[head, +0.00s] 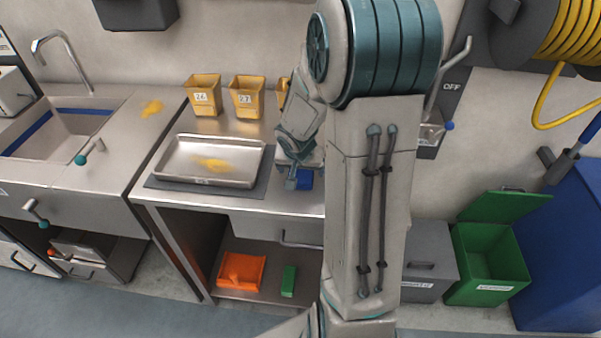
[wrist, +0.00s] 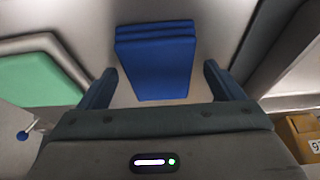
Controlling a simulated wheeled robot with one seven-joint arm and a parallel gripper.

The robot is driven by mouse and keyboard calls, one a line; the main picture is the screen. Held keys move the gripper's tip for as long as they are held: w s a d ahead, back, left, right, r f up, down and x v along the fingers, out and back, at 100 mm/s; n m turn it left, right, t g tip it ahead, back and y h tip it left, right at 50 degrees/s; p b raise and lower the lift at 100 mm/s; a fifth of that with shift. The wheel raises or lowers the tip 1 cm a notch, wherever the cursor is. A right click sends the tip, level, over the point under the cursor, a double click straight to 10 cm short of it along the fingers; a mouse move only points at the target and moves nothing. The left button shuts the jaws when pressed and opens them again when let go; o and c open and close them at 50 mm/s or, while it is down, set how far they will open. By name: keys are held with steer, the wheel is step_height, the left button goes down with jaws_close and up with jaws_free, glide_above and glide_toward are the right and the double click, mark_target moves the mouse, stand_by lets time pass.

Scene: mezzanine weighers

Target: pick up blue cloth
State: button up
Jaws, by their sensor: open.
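The blue cloth (wrist: 155,65) is a folded stack lying flat on the steel counter. In the wrist view it sits ahead of my gripper (wrist: 161,85), between the two fingers' lines, with a gap on each side. My gripper is open and nothing is held. In the head view my gripper (head: 298,182) points down over the counter, and a part of the blue cloth (head: 305,180) shows beside it. The rest of the cloth is hidden behind my gripper and arm there.
A steel tray (head: 180,178) with yellow powder stands left on the counter. Yellow tubs (head: 203,97) stand at the back. A green-topped item (wrist: 40,80) lies left in the wrist view. A sink (head: 50,140) is far left; a green bin (head: 487,265) is on the floor at right.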

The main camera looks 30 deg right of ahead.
steer(key=shift+f+b, duration=0.2)
steer(key=shift+b, duration=0.1)
steer(key=c, duration=1.1)
steer(key=shift+o, duration=0.2)
steer(key=shift+r, duration=0.15)
step_height(320, 180, up, 4)
steer(key=shift+r+p, duration=0.15)
steer(key=shift+p, duration=0.85)
steer(key=s+d+r+p, duration=0.1)
steer(key=s+d+r, duration=0.1)
steer(key=d+r, duration=0.4)
steer(key=d, duration=0.5)
steer(key=shift+d+r+p, duration=0.25)
steer(key=shift+r+p, duration=0.15)
steer(key=shift+o, duration=0.4)
